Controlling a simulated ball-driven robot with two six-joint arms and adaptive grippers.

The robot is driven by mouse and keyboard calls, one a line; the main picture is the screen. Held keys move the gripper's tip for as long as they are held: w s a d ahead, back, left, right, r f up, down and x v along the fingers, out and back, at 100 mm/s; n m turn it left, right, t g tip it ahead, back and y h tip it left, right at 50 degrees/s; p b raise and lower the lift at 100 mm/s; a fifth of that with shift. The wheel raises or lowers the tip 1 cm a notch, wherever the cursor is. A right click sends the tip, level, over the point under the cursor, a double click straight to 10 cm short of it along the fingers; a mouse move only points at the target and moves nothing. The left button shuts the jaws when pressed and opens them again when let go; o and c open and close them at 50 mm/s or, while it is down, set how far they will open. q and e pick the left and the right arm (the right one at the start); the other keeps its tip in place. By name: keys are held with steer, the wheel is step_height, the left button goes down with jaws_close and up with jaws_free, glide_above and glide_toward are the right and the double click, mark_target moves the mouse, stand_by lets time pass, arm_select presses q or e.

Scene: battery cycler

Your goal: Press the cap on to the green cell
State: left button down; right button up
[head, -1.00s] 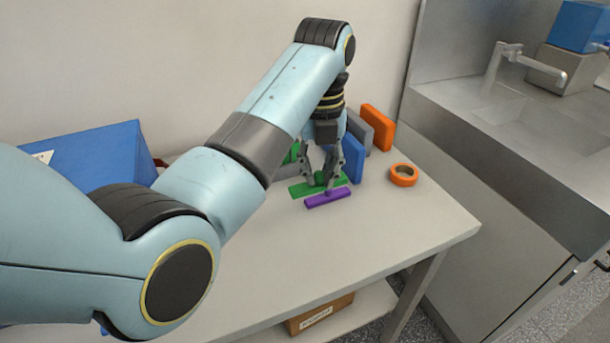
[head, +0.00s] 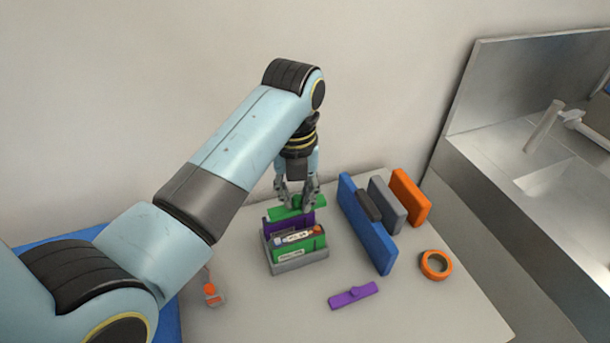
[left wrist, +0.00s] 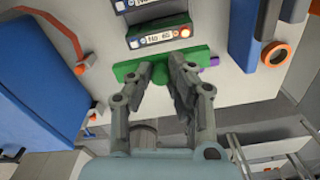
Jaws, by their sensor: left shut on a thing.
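My left gripper (head: 298,202) is shut on the green cap (head: 283,213), a flat bar with a raised grip. The cap also shows across the fingertips in the left wrist view (left wrist: 128,70). The green cell (head: 288,257) stands in a grey holder (head: 302,265) with its labelled, terminal-bearing top (left wrist: 160,38) uncovered. A purple cell (head: 271,228) stands behind it. In the head view the held cap appears above and behind the green cell, apart from it. My right gripper is not in view.
A purple cap (head: 353,295) lies on the table. Blue (head: 366,228), grey (head: 390,205) and orange (head: 409,198) slabs stand to the right. An orange ring (head: 436,264) lies near the right edge. A small orange-and-grey item (head: 212,293) lies left. The front of the table is largely clear.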

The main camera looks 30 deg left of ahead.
arm_select(q)
steer(key=shift+s, duration=0.25)
steer(key=shift+f, duration=0.25)
step_height(320, 180, down, 4)
steer(key=shift+w+r, duration=0.1)
steer(key=shift+r, duration=0.05)
steer(key=shift+f, duration=0.35)
steer(key=shift+f+b, duration=0.5)
steer(key=shift+f, duration=0.65)
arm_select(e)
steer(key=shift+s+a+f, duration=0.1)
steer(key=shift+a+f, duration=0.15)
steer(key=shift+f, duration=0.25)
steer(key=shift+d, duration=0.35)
arm_select(q)
steer(key=shift+p, duration=0.35)
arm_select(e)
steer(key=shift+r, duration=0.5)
